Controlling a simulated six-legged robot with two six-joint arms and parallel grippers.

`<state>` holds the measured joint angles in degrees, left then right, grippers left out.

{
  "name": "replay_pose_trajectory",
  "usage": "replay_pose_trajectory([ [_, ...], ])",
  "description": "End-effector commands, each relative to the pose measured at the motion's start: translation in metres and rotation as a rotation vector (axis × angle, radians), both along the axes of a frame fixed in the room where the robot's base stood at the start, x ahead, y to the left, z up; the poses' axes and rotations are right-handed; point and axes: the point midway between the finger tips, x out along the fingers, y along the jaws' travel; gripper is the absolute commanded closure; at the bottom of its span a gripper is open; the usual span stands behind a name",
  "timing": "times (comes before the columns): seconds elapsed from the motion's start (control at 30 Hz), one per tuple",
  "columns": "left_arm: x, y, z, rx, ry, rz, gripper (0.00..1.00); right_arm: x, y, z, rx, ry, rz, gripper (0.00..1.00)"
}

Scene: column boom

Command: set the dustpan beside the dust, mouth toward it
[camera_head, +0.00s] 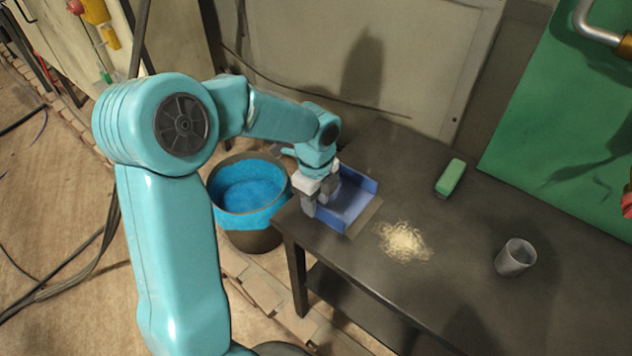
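The blue dustpan (350,205) is at the left end of the dark table, with its pale front lip (364,217) turned right toward the dust. The dust (402,241) is a pale, stringy heap on the table, just right of the lip with a small gap of bare table between. My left gripper (318,200) is at the dustpan's left side, pointing down. Its fingers overlap the dustpan's near left part, and their closure on it is hard to see. Whether the dustpan lies flat on the table cannot be told for sure. My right gripper does not show.
A green brush or block (450,178) lies toward the table's back. A grey metal cup (515,257) stands right of the dust. A bin with a blue liner (247,190) stands on the floor left of the table (440,290). A wall runs behind it.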

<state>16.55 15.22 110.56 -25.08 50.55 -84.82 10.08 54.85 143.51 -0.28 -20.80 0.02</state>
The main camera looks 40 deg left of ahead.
Motion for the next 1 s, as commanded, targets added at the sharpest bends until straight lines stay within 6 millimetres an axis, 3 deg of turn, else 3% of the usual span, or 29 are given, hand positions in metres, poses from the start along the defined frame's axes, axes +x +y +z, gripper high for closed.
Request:
replay_pose_trajectory([
  [0.2, 0.001, 0.0, 0.055, 0.001, -0.007, 0.0, 0.64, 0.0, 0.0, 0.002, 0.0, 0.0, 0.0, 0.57],
  [0.4, 0.0, 0.0, 0.09, 0.0, -0.004, 0.0, 0.64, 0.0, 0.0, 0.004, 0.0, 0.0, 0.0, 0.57],
  [0.6, -0.001, 0.0, 0.102, -0.001, -0.001, 0.0, 0.64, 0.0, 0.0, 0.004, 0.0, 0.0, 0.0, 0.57],
  [1.0, -0.001, 0.0, 0.102, -0.001, -0.001, 0.0, 0.64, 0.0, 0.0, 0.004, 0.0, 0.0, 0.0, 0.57],
])
